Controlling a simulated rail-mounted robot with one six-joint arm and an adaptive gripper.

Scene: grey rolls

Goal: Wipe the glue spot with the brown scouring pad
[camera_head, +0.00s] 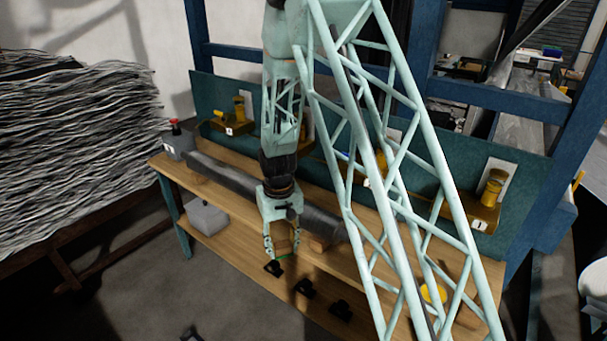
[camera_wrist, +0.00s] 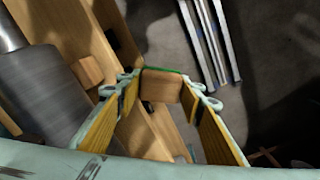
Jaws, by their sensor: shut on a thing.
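My gripper (camera_head: 283,250) is shut on the brown scouring pad (camera_wrist: 162,87), a small brown block with a green edge. In the wrist view the pad sits between the two fingertips. In the head view only a green line shows at the fingertips, in front of the bench's front edge. The grey roll (camera_head: 232,177) lies along the wooden bench top (camera_head: 420,262), behind my gripper. It also shows at the left of the wrist view (camera_wrist: 50,95). I cannot make out a glue spot in either view.
Wooden blocks (camera_head: 319,243) support the roll. A lower shelf (camera_head: 240,248) carries a grey box (camera_head: 207,217) and several black parts (camera_head: 305,288). A yellow round thing (camera_head: 433,293) lies at the bench's right. Brass-coloured stations (camera_head: 480,208) line the back panel.

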